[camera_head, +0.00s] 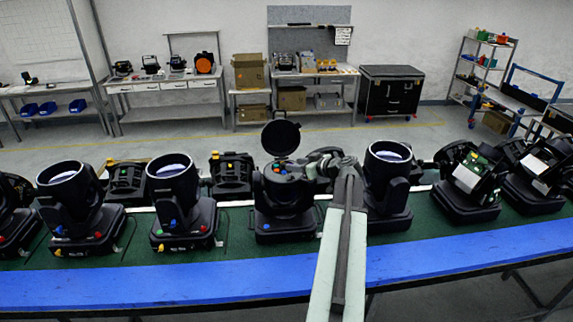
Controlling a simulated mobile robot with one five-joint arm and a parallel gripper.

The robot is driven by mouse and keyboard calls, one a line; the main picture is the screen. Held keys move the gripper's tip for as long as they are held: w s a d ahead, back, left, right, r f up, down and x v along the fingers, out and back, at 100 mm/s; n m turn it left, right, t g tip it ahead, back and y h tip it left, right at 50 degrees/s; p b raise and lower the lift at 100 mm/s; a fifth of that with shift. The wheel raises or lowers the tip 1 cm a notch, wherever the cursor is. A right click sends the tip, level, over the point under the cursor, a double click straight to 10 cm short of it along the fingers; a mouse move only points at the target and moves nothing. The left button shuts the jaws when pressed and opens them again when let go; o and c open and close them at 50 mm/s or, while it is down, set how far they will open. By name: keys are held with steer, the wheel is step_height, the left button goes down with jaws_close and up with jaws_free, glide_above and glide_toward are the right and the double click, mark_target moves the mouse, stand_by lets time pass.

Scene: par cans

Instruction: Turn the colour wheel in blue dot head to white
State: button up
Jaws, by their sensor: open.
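Several black par can heads stand in a row on the green mat. One head (285,190) near the middle has its round lid (281,138) swung up and open. Small coloured spots, red and blue among them, show inside its opening; I cannot make out a colour wheel or which colour is set. A small blue spot shows low on its base, but other heads to the left also carry blue spots. My arm reaches up from the front, and my gripper (314,168) is open at the right side of the open head's top. Its fingertips are small and partly lost against the dark head; contact is unclear.
A closed head (388,185) stands close to the right of my arm, and another head (174,200) stands to the left. Opened heads with exposed boards (468,180) are farther right. The blue front edge (200,283) of the bench is clear.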

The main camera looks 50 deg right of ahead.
mark_target(284, 164)
steer(key=x, duration=0.2)
steer(key=b+x, duration=0.1)
steer(key=x, duration=0.1)
steer(key=b+x, duration=0.1)
steer(key=x, duration=0.1)
steer(key=shift+d+f, duration=0.25)
steer(key=shift+f, duration=0.05)
steer(key=shift+w+f, duration=0.1)
steer(key=shift+w, duration=0.45)
steer(key=shift+s, duration=0.1)
steer(key=shift+c, duration=0.3)
